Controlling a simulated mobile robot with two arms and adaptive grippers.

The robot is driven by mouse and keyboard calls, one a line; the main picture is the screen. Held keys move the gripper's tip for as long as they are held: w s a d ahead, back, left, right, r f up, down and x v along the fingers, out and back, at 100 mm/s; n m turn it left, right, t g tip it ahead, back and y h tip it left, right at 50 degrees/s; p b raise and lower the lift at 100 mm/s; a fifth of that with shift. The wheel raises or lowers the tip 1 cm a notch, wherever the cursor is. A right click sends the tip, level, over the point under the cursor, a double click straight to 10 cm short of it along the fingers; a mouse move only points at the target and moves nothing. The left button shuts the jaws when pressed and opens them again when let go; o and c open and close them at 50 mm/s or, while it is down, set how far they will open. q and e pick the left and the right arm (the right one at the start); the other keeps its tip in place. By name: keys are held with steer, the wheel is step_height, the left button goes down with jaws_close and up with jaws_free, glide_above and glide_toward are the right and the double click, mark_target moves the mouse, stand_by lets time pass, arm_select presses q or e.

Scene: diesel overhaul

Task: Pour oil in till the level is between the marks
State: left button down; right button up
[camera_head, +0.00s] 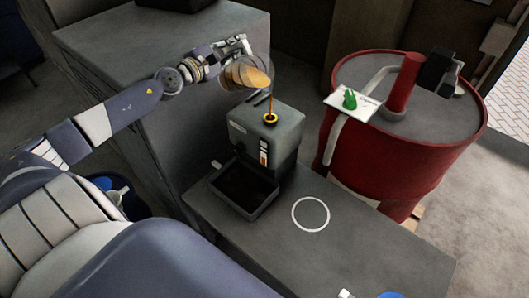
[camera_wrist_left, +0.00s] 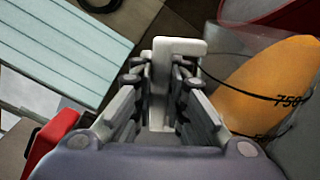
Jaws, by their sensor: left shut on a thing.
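My left gripper (camera_head: 236,48) is shut on the pale handle (camera_wrist_left: 176,85) of a clear measuring jug (camera_head: 245,75). The jug is tilted over the dark engine block (camera_head: 285,122) and holds amber oil, which in the left wrist view (camera_wrist_left: 268,85) lies beside a "750" mark. A thin oil stream (camera_head: 271,98) runs from the jug down to the yellow-ringed filler opening (camera_head: 270,118) on the block's top. A narrow sight gauge (camera_head: 263,152) is on the block's front; its level is too small to read. My right gripper is out of view.
A black open tray (camera_head: 216,184) stands in front of the block on the grey bench (camera_head: 370,262). A white ring (camera_head: 311,229) marks clear bench to the right. A red drum (camera_head: 390,160) with a white card and green thing (camera_head: 350,99) on top stands behind right.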

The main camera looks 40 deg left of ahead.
arm_select(q)
steer(key=shift+r, duration=0.1)
steer(key=shift+d+f, duration=0.2)
steer(key=shift+f, duration=0.05)
stand_by(0.6)
steer(key=shift+d+f+m, duration=0.25)
steer(key=shift+m, duration=0.15)
steer(key=shift+d+r+m+p, duration=0.2)
steer(key=shift+r+m+p, duration=0.1)
steer(key=shift+p, duration=0.15)
stand_by(0.5)
